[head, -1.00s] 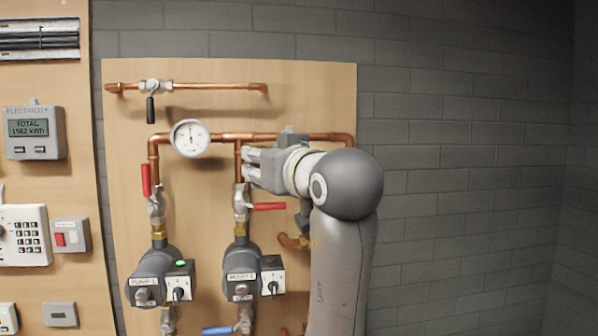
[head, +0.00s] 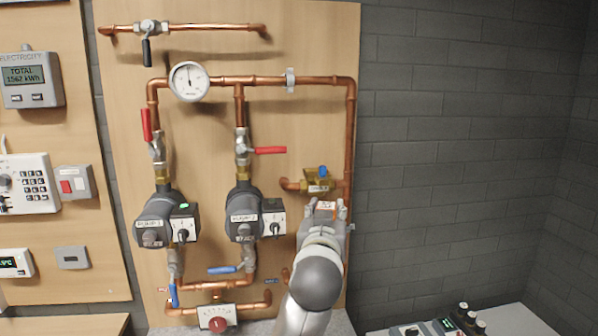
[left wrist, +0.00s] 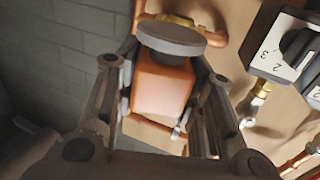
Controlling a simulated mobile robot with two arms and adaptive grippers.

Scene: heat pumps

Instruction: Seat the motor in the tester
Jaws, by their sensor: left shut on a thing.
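My left gripper (head: 325,210) is in front of the pipe board, just below a brass valve body with a blue top (head: 318,178). Its fingers are shut on a block that I take to be the motor (head: 325,205). In the left wrist view the motor (left wrist: 160,88) is an orange block with a grey round disc at its far end, between the two fingers (left wrist: 165,95). Much of it is hidden by my gripper in the head view. My right gripper is out of view.
Pump 1 (head: 155,222) and pump 2 (head: 243,215) are left of my gripper, with copper pipes and lever valves. A vertical copper pipe (head: 350,140) runs close on the right. A pale table top (head: 515,322) stands at the lower right. The wall area above it is clear.

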